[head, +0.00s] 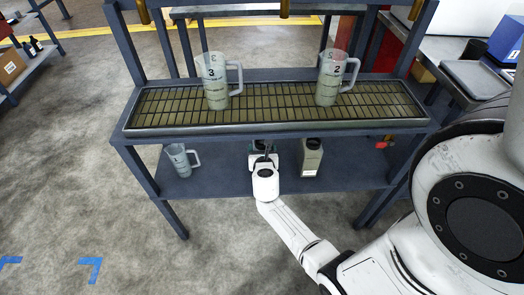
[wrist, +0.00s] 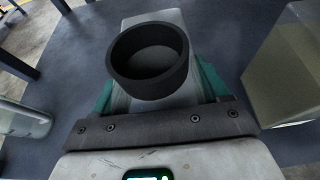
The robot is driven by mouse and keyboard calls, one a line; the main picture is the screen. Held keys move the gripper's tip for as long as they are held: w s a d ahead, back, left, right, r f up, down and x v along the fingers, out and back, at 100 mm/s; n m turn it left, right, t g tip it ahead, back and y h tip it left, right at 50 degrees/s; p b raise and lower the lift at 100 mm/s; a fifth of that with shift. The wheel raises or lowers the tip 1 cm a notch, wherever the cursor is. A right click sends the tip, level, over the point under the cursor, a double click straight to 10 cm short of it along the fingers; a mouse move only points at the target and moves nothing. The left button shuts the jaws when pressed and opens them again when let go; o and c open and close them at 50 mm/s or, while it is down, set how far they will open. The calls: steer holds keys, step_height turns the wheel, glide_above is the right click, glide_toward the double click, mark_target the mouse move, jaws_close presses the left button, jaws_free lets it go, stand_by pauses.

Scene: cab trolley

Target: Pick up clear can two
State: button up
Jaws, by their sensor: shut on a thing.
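My gripper (head: 263,160) reaches onto the lower shelf of the trolley. In the wrist view its teal finger pads (wrist: 160,92) are shut on the sides of a pale can with a round black cap (wrist: 150,58). In the head view this can is mostly hidden behind my gripper. A second pale, clear-sided can with a dark cap (head: 311,157) stands upright just right of my gripper. Its side also shows at the right of the wrist view (wrist: 285,70). No number is readable on either can, so I cannot tell which is two.
A clear measuring jug (head: 180,160) stands left on the lower shelf (head: 225,178). Jugs marked 3 (head: 213,83) and 2 (head: 328,82) stand on the upper grate (head: 270,103), above my gripper. A small red thing (head: 381,145) lies at the shelf's right. Floor at front left is clear.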

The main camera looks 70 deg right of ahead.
mark_target(262, 144)
step_height(262, 144, up, 3)
steer(key=shift+r+p, duration=0.1)
steer(key=shift+p, duration=0.7)
steer(key=s+a, duration=0.3)
steer(key=a, duration=0.5)
steer(key=s+a, duration=0.4)
steer(key=a, duration=0.4)
steer(key=shift+a+f, duration=0.3)
steer(key=shift+r, duration=0.1)
steer(key=s+a+p, duration=0.1)
steer(key=s+a, duration=0.1)
steer(key=a, duration=0.5)
steer(key=s+a, duration=0.3)
steer(key=a, duration=0.4)
steer(key=shift+s+p, duration=0.3)
steer(key=shift+p, duration=0.1)
stand_by(0.3)
